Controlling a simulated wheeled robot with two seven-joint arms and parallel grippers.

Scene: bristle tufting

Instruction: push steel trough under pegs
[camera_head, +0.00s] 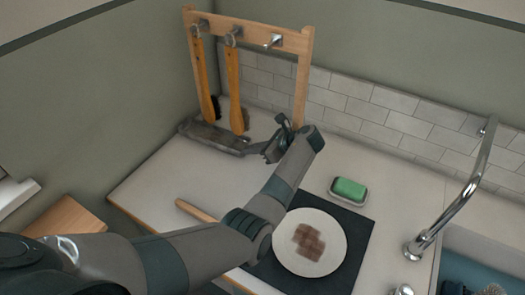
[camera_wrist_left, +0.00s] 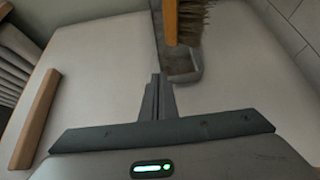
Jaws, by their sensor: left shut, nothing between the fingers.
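The steel trough (camera_head: 215,137) is a long, shallow grey tray on the counter below the wooden peg rack (camera_head: 262,36). Two wooden-handled brushes hang from the left and middle pegs, the left brush (camera_head: 203,85) and the middle brush (camera_head: 234,85), with their heads just above the trough. The right peg (camera_head: 273,41) is bare. My left gripper (camera_head: 270,149) is shut and empty at the trough's right end; I cannot tell if it touches. In the left wrist view the shut fingers (camera_wrist_left: 157,95) point at the trough (camera_wrist_left: 183,68), with a brush's bristles above it. My right gripper is not in view.
A green sponge (camera_head: 349,188) sits in a dish to the right. A white plate (camera_head: 309,243) with a brown stain lies on a dark mat (camera_head: 357,232). A wooden handle (camera_head: 195,210) lies near the counter's front. A faucet (camera_head: 455,195) and sink are at right.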

